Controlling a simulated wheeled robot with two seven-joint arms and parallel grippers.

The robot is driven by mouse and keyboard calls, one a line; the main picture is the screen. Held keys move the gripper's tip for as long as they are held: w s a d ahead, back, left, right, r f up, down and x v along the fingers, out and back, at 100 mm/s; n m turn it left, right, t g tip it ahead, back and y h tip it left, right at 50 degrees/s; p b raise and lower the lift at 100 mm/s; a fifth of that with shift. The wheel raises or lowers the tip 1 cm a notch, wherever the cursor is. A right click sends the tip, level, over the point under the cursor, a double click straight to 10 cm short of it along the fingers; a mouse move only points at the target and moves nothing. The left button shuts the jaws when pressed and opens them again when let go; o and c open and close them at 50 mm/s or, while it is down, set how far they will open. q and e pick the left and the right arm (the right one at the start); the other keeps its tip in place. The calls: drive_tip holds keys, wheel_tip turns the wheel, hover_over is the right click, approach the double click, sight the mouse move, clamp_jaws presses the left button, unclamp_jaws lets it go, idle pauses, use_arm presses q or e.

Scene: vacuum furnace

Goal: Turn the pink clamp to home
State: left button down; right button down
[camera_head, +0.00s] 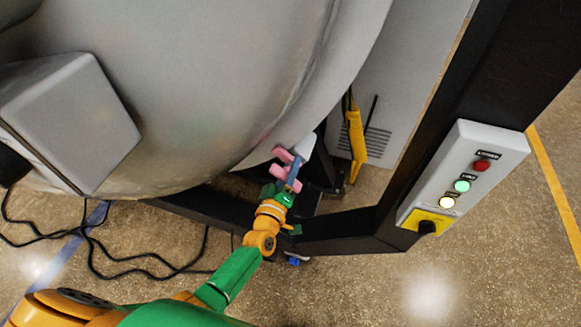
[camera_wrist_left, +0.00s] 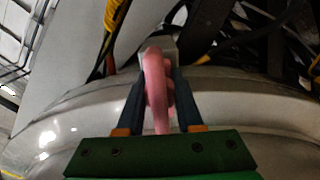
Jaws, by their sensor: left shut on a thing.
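The pink clamp (camera_head: 284,171) sits at the lower rim of the big grey furnace vessel (camera_head: 220,90). My left gripper (camera_head: 292,178) reaches it from below and is shut on it. In the left wrist view the pink clamp (camera_wrist_left: 156,90) stands between the two dark fingers of my left gripper (camera_wrist_left: 158,95), its curved body running up toward a grey block (camera_wrist_left: 158,52). Part of the clamp is hidden by the fingers in the head view. My right gripper is not in view.
A control box (camera_head: 463,180) with red, green and white buttons and a yellow-backed switch is mounted on a black frame (camera_head: 470,75) at right. A yellow part (camera_head: 356,145) hangs behind the clamp. Black cables (camera_head: 100,262) lie on the floor at left. Floor at lower right is clear.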

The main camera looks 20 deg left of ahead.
use_arm(q)
drive_tip(key=c, duration=0.8)
unclamp_jaws()
drive_tip(key=shift+c, duration=0.2)
drive_tip(key=shift+s, duration=0.1)
drive_tip(key=s+p, duration=0.1)
drive_tip(key=s, duration=0.6)
drive_tip(key=shift+a, duration=0.15)
